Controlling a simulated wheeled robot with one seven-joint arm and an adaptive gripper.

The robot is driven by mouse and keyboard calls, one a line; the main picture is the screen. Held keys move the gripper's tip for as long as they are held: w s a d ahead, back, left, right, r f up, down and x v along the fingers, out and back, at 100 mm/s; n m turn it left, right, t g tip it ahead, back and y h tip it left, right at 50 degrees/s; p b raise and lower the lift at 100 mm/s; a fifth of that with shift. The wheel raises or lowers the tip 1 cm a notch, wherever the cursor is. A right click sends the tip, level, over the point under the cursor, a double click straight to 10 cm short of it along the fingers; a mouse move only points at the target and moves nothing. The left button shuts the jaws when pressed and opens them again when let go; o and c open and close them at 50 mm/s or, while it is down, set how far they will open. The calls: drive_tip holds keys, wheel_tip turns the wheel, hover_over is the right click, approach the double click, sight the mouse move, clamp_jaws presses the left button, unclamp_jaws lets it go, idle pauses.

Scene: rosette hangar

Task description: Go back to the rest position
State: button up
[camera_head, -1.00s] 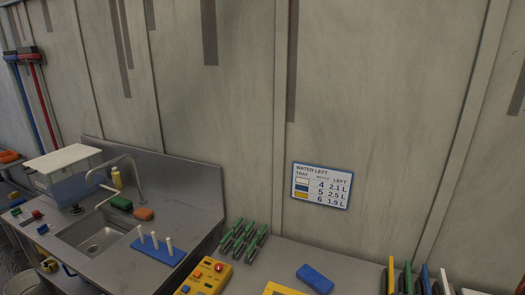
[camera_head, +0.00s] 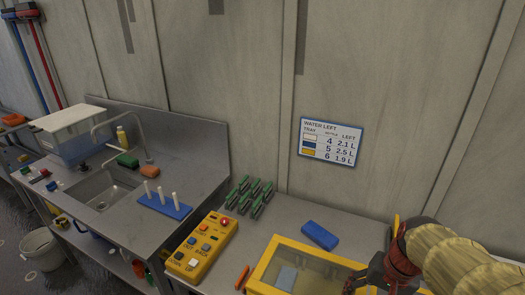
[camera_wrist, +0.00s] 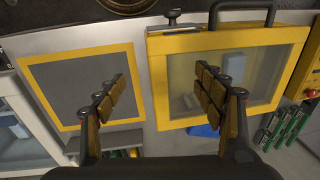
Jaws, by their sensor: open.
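My gripper (camera_wrist: 162,98) is open and empty in the wrist view, with its two padded fingers wide apart. Behind it are a yellow-framed grey panel (camera_wrist: 82,88) on the left and a yellow-framed clear lid with a dark handle (camera_wrist: 158,75) on the right. In the head view my gripper (camera_head: 367,282) shows only partly at the lower right, beside the yellow-framed case (camera_head: 262,272). A light blue block (camera_head: 287,278) is visible through the clear top of the case. The fingertips are partly cut off there.
A blue board with white pegs (camera_head: 165,208) is by the sink (camera_head: 100,192). An orange marker (camera_head: 242,277) lies near the case. A sign (camera_head: 331,141) hangs on the wall.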

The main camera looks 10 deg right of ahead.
drive_tip(key=a+r+n+t+b, duration=0.2)
drive_tip(key=a+r+n, duration=0.1)
drive_tip(key=a, duration=0.4)
drive_tip(key=a+r+n+t+b, duration=0.2)
drive_tip(key=a+r+n, duration=0.1)
drive_tip(key=a, duration=0.4)
drive_tip(key=shift+s+n+h, duration=0.25)
drive_tip(key=shift+n+h, duration=0.15)
drive_tip(key=shift+n, duration=0.5)
